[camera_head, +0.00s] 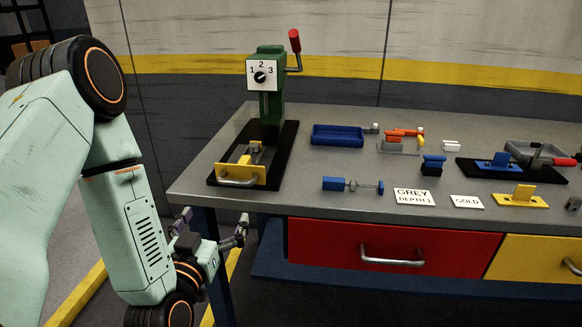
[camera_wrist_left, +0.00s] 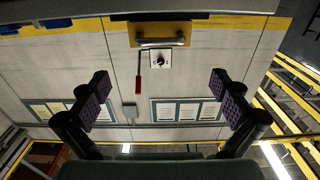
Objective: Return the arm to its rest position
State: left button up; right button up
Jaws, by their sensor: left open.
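My left arm (camera_head: 125,220) comes in from the left in the head view and bends down at the wrist. Its gripper (camera_head: 212,226) is in front of the workbench's left front corner, below the top surface. In the left wrist view the two fingers (camera_wrist_left: 163,96) stand wide apart with nothing between them. The gripper touches nothing that I can see. My right gripper is in neither view.
The grey workbench (camera_head: 310,188) is close to the left gripper. A green press (camera_head: 268,105) with a dial and red-tipped lever stands on it. Red (camera_head: 350,243) and yellow drawers are below. Floor left of the bench is open.

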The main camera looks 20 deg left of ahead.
aim_at(234, 184)
pick_arm(q)
jog(key=x, duration=1.1)
jog(key=shift+w+r, duration=0.1)
jog(key=shift+w, duration=0.25)
jog(key=shift+w+a, duration=0.1)
jog(key=shift+w, duration=0.4)
jog(key=shift+w, duration=0.15)
